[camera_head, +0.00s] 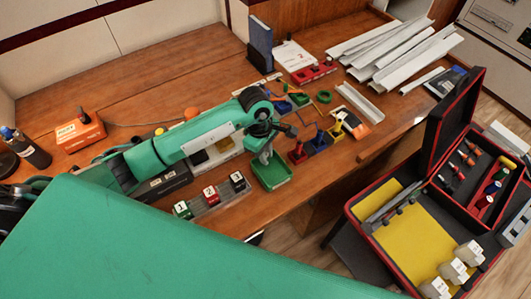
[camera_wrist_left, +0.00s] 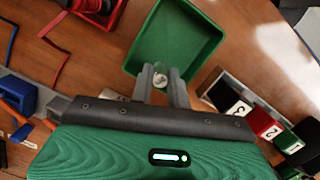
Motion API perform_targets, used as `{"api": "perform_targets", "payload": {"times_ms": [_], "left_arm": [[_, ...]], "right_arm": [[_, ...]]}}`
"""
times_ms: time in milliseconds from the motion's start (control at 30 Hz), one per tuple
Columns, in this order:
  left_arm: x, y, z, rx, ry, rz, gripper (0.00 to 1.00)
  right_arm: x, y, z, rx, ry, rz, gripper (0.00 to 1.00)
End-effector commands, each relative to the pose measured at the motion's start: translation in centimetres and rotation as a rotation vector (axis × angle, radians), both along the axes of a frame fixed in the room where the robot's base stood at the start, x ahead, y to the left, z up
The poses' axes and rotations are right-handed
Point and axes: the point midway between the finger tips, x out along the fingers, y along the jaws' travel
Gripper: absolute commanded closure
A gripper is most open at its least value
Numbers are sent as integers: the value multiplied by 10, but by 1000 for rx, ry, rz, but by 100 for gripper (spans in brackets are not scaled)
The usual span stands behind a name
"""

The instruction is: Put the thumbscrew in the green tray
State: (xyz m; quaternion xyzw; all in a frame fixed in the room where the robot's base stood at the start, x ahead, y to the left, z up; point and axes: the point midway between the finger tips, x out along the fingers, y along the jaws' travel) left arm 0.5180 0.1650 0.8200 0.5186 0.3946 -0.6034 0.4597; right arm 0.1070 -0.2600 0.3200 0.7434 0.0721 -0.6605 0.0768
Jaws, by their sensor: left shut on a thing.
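The green tray (camera_head: 271,183) lies on the wooden bench, and it fills the top middle of the left wrist view (camera_wrist_left: 198,62). It looks empty where I can see its floor. My left gripper (camera_head: 265,157) hangs over the tray's far edge in the head view. In the wrist view its grey fingers (camera_wrist_left: 160,80) are shut on a small pale metallic piece, which appears to be the thumbscrew (camera_wrist_left: 160,77). The piece shows against the tray's near edge, above it; the exact height is unclear. The arm hides the piece in the head view. My right gripper is not in view.
Numbered breakers in black, red and green (camera_head: 210,194) stand left of the tray. Red, yellow and blue holders (camera_head: 318,140) stand to its right. White trunking strips (camera_head: 400,52) lie at the back. An open toolbox (camera_head: 420,235) stands at the right, beyond the bench edge.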

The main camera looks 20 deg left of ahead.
Motion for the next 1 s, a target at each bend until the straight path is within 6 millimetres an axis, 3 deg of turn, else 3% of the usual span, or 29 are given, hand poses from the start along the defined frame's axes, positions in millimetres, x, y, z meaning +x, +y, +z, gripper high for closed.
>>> {"api": "perform_targets", "payload": {"times_ms": [167, 467, 500, 567, 1000], "left_arm": [[0, 0, -8, 1, -1, -1, 100], [0, 0, -12, 1, 0, 0, 100], [0, 0, -11, 1, 0, 0, 75], [0, 0, -11, 1, 0, 0, 63], [1, 1, -3, 1, -3, -1, 61]], "right_arm": [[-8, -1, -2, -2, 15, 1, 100], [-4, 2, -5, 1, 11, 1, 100], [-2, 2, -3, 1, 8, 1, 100], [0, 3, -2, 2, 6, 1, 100], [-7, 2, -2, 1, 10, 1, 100]]}}
